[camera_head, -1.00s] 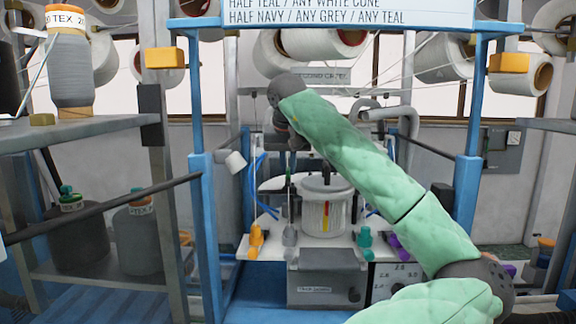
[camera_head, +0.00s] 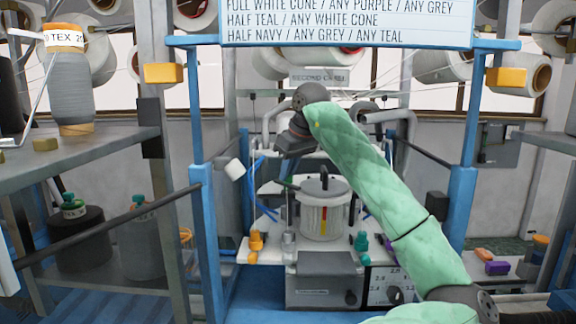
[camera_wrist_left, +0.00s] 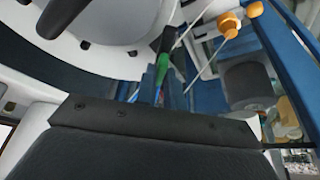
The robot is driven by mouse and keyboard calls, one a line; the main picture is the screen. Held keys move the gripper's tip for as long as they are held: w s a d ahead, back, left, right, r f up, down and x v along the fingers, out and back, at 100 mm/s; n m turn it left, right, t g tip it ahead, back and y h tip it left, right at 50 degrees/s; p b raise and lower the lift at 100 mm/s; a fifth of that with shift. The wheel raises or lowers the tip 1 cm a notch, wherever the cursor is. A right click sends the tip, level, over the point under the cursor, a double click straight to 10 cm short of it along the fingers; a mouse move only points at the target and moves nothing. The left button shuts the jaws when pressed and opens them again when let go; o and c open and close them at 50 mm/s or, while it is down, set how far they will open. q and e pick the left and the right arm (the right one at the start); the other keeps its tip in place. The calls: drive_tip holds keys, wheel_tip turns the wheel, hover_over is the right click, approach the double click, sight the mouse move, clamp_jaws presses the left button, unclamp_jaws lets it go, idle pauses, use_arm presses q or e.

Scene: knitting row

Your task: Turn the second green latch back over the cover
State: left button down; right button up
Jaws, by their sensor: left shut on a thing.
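My left gripper (camera_head: 293,152) hangs at the end of the green-sleeved arm, over the left of the white machine. It is shut on the green latch, a thin bar that lies nearly flat, slightly tilted, left of the round cover. The latch (camera_head: 287,184) has a green body; it also shows in the left wrist view (camera_wrist_left: 171,75) with a dark end. The fingertips are hard to make out. The cover (camera_head: 322,186) is a grey disc with a dark knob on the white drum. My right gripper is out of view.
Blue posts (camera_head: 203,230) frame the machine on both sides. An orange peg (camera_head: 256,242) and a teal peg (camera_head: 361,243) stand on its white front plate. A shelf (camera_head: 85,140) with a grey yarn cone stands at left.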

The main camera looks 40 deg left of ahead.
use_arm(q)
drive_tip(key=n+g+p, duration=0.1)
drive_tip(key=n, duration=0.2)
drive_tip(key=shift+w+n, duration=0.1)
drive_tip(key=shift+n, duration=0.3)
drive_tip(key=n+g+p, duration=0.1)
drive_tip(key=n, duration=0.2)
drive_tip(key=shift+w+a+g+h, duration=0.1)
drive_tip(key=shift+g+h, duration=0.2)
drive_tip(key=shift+n+g+h+p, duration=0.3)
drive_tip(key=shift+n, duration=0.7)
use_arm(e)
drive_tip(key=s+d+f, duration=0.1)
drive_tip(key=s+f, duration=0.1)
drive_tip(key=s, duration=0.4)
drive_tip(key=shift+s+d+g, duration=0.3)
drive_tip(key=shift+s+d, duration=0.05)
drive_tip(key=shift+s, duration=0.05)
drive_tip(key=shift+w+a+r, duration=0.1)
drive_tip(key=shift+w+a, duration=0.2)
